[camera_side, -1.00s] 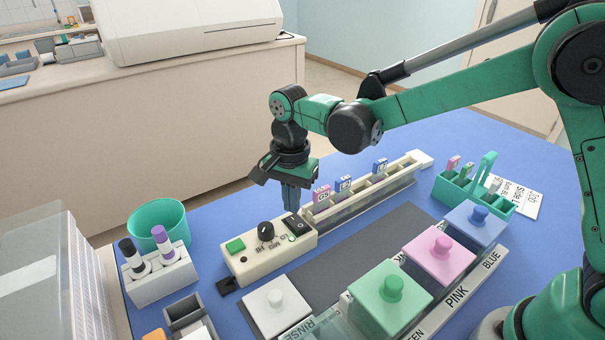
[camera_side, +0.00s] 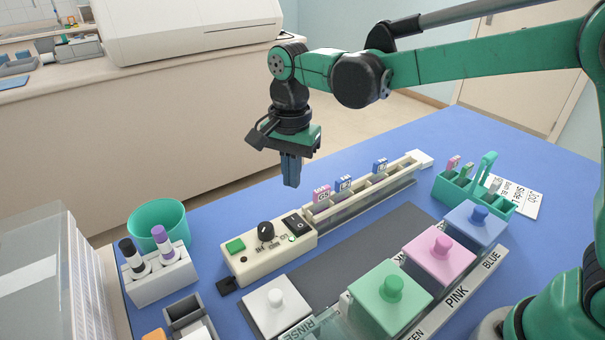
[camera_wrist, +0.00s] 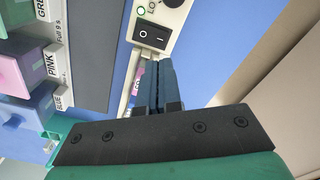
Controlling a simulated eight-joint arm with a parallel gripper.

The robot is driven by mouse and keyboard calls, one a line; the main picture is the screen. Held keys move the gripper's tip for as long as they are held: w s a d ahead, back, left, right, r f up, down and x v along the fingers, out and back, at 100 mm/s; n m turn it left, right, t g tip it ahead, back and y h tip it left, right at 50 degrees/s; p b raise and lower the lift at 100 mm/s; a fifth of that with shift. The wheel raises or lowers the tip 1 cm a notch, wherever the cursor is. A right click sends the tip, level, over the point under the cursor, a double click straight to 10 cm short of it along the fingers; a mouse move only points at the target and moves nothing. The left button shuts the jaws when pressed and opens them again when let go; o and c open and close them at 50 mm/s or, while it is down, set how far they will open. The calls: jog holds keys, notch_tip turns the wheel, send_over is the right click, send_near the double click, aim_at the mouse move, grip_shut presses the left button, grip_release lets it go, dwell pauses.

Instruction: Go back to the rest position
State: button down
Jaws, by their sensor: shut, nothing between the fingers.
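My gripper (camera_side: 291,184) is shut and empty, pointing down in the air above the white hotplate device. Its blue fingers also show in the wrist view (camera_wrist: 158,72), closed together. The device's control box (camera_side: 268,248) has a green button, a black knob, a black rocker switch (camera_side: 298,223) and a lit green light. Its long slide rack (camera_side: 362,195) stretches to the back right and holds slides with one pink (camera_side: 321,194) and two blue (camera_side: 343,184) labels. In the wrist view the switch (camera_wrist: 152,37) lies just beyond the fingertips.
Lidded staining jars in white (camera_side: 274,303), green (camera_side: 389,298), pink (camera_side: 439,254) and blue (camera_side: 475,225) line the front. A teal slide carrier (camera_side: 474,192) stands at right. A teal cup (camera_side: 158,223) and a marker holder (camera_side: 160,277) stand at left. The air around my gripper is clear.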

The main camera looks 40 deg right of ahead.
jog(key=s+d+r+n+t, duration=0.2)
jog(key=s+d+n+t, duration=0.5)
jog(key=s+d+n, duration=0.3)
jog(key=shift+s+n, duration=0.5)
jog(key=shift+n, duration=0.5)
jog(key=shift+d, duration=0.1)
